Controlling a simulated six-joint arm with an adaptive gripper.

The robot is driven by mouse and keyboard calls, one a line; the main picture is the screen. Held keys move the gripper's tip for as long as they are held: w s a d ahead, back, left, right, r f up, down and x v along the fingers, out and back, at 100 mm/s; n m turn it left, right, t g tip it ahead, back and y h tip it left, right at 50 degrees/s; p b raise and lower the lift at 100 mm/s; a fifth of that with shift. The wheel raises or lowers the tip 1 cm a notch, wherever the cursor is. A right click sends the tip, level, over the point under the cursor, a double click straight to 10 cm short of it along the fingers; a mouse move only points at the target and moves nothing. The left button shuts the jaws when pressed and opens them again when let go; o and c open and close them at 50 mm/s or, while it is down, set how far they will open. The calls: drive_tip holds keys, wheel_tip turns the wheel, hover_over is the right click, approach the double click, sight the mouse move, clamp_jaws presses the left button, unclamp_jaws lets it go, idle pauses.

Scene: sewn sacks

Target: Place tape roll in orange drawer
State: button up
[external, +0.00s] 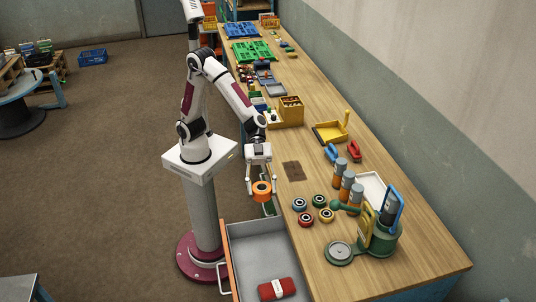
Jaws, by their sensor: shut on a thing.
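My gripper (262,184) is shut on an orange tape roll (262,193) with a dark centre. It holds the roll in the air close to the bench's left edge, at the far end of the drawer in the picture. The drawer (250,238) is pulled out, with an orange front (227,262), a handle and a grey inside. A red object with a pale label (277,289) lies in the drawer at the near end. The drawer's near end is cut off by the picture edge.
Blue (299,204), green (319,201), red (306,220) and yellow (326,216) rolls lie on the bench beside the drawer. Several grey-orange bottles (347,185) and a green tool holder (378,240) stand farther right. The drawer's middle is clear.

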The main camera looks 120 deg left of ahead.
drive_tip(key=shift+s+d+f, duration=0.15)
drive_tip(key=shift+s+d, duration=0.35)
drive_tip(key=shift+d, duration=0.05)
wheel_tip(320, 180, down, 22)
drive_tip(key=shift+w+a, duration=0.15)
drive_tip(key=shift+f, duration=0.25)
drive_tip(key=shift+f, duration=2.75)
drive_tip(key=shift+f, duration=2.1)
drive_tip(key=shift+f, duration=0.6)
drive_tip(key=o, duration=1.1)
